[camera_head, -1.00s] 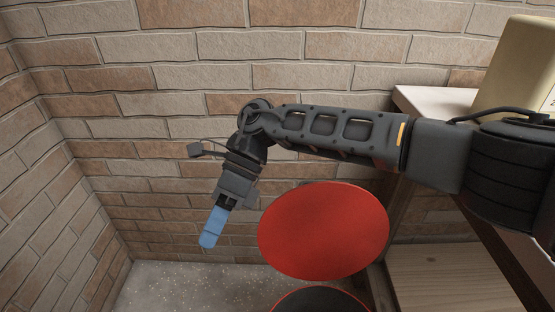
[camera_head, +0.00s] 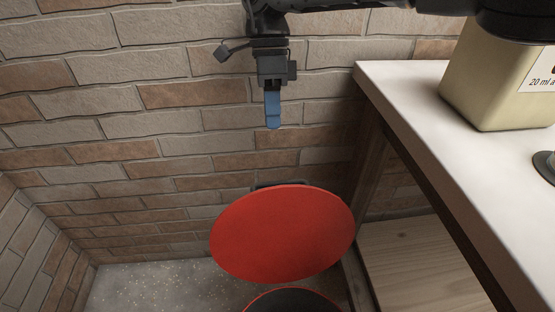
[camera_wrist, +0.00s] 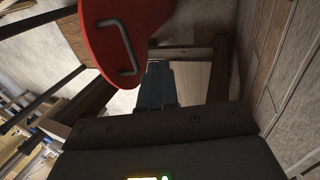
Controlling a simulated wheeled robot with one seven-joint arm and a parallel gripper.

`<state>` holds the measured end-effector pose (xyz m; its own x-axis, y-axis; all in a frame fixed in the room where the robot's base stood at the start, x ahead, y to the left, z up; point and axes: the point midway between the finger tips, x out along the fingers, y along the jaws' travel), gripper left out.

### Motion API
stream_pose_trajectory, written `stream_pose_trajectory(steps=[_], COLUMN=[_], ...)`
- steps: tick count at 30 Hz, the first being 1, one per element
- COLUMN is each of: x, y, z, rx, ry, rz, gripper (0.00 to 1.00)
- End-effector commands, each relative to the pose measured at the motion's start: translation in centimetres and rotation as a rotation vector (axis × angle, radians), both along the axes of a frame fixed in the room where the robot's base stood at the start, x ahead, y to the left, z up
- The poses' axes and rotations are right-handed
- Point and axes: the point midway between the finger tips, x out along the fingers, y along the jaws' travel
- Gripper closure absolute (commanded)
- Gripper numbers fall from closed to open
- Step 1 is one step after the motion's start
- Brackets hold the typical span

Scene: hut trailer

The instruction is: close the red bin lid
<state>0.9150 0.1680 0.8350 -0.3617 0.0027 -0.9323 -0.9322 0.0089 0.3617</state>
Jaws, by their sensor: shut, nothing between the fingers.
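The red bin lid (camera_head: 282,235) is a round red disc standing raised and tilted above the bin, in the lower middle of the head view. The bin's dark opening with a red rim (camera_head: 293,300) shows at the bottom edge, and the rest of the bin is cut off. My gripper (camera_head: 273,122) has blue fingers, shut and empty, pointing down. In the head picture it appears above the lid and apart from it. The wrist view shows the red lid (camera_wrist: 112,28) with a dark bent handle, at the upper left of my blue fingers (camera_wrist: 157,75).
A white-topped counter (camera_head: 400,95) stands at the right, with a beige container (camera_head: 490,90) on it. A wooden shelf (camera_head: 425,265) lies below. A brick wall (camera_head: 160,130) runs behind, and speckled floor (camera_head: 160,288) is clear at the lower left.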

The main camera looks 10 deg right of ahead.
Motion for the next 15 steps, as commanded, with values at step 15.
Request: stream_pose_trajectory(steps=[15], x=[-4.4], y=[0.0], z=[-7.0], rx=[0.001], ry=[0.001], rz=[0.002], gripper=[1.00])
